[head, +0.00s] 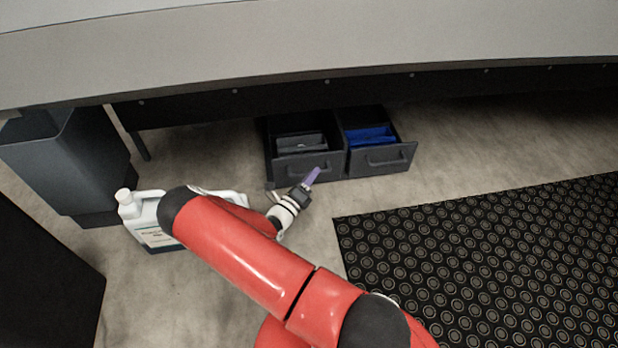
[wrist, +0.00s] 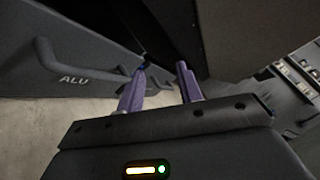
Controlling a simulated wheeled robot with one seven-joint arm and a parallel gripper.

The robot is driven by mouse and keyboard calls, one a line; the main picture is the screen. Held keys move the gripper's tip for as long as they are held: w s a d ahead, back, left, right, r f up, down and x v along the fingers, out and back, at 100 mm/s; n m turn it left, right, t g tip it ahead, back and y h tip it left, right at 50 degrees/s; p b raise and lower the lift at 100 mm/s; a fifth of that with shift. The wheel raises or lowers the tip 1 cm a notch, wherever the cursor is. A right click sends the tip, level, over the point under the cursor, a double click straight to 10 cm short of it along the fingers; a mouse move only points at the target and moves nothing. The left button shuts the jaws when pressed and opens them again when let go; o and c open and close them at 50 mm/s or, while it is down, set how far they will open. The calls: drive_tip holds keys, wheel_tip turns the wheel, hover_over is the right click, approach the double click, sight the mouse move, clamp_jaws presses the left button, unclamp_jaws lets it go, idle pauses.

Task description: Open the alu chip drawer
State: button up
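A dark two-drawer unit (head: 342,163) stands on the floor under the bench. The left drawer (head: 285,168) holds grey pieces and the right drawer (head: 405,154) holds something blue. The insides of both show from above. My gripper (head: 316,172) is at the front of the left drawer, by its handle. In the wrist view, a dark front marked ALU (wrist: 85,92) with a bar handle (wrist: 75,66) lies left of my gripper (wrist: 163,72). The purple fingers are apart with a dark gap between them. The left fingertip is close to the handle's right end; contact cannot be told.
A white jug (head: 150,222) stands on the floor left of my arm, with a grey bin (head: 65,165) behind it. A black ringed mat (head: 490,260) covers the floor at right. The bench edge (head: 320,65) overhangs the drawers. Bare floor lies before the drawers.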

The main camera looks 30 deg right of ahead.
wheel_tip(320, 180, down, 8)
drive_tip(key=w+a+f+n+t+y, duration=0.1)
drive_tip(key=w+a+n+t+y, duration=0.1)
drive_tip(key=n+t+y, duration=0.55)
drive_tip(key=w+d+h, duration=0.1)
drive_tip(key=w+d+r+n+g+h+b, duration=0.1)
drive_tip(key=w+d, duration=0.1)
drive_tip(key=w+d+g+h+b, duration=0.1)
drive_tip(key=w+d, duration=0.1)
drive_tip(key=shift+w+d+r+n, duration=0.1)
drive_tip(key=shift+w+r+n, duration=0.15)
drive_tip(key=shift+r+n, duration=0.1)
clamp_jaws()
